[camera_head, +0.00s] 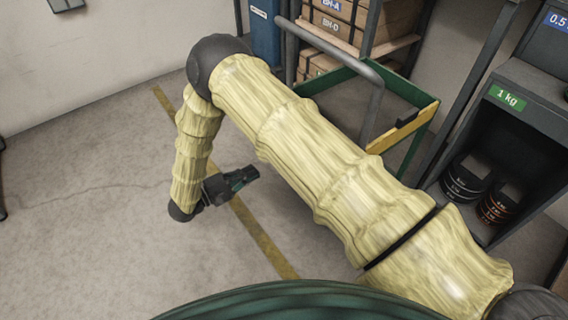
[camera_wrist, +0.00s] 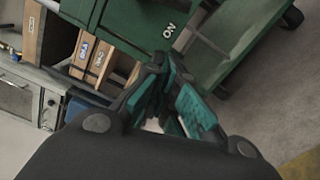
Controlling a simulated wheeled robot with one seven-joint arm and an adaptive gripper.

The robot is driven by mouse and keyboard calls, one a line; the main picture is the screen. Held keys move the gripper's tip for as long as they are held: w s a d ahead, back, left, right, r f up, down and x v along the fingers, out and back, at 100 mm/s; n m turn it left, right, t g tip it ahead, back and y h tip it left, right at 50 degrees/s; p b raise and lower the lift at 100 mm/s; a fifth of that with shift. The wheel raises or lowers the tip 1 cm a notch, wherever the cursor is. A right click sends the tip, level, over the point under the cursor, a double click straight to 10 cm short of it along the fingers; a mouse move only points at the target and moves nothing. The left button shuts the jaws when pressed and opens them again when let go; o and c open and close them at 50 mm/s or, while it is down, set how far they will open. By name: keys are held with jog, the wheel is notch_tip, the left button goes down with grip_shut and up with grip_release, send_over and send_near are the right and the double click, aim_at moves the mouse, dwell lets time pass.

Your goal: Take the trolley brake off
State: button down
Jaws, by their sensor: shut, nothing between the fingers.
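The trolley (camera_head: 345,75) stands at the upper right of the head view, partly hidden behind my yellow-sleeved arm. It has a green frame, a grey tube handle and a yellow edge panel. A dark part (camera_head: 408,117) sits on the yellow panel; I cannot tell whether it is the brake lever. In the wrist view a green panel (camera_wrist: 140,22) of the trolley bears the white word ON. My gripper (camera_head: 252,174) is shut and empty, in the air left of the trolley and apart from it. Its teal-padded fingers (camera_wrist: 172,90) show below the ON panel in the wrist view.
A shelf with boxes (camera_head: 332,28) stands behind the trolley. A dark rack with a green 1 kg label (camera_head: 507,97) and stacked discs (camera_head: 463,185) is at the right. Open floor (camera_head: 90,225) with a yellow line lies at the left.

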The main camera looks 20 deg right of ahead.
jog(key=shift+d, duration=0.1)
jog(key=d+r+b, duration=0.1)
jog(key=d+b, duration=0.7)
jog(key=d, duration=0.3)
jog(key=shift+s+d, duration=0.2)
jog(key=shift+d, duration=0.05)
jog(key=shift+s+r+p, duration=0.1)
jog(key=shift+r+p, duration=0.1)
jog(key=shift+p, duration=0.5)
jog(key=shift+s+f+n, duration=0.1)
jog(key=shift+f+n, duration=0.05)
jog(key=shift+n, duration=0.15)
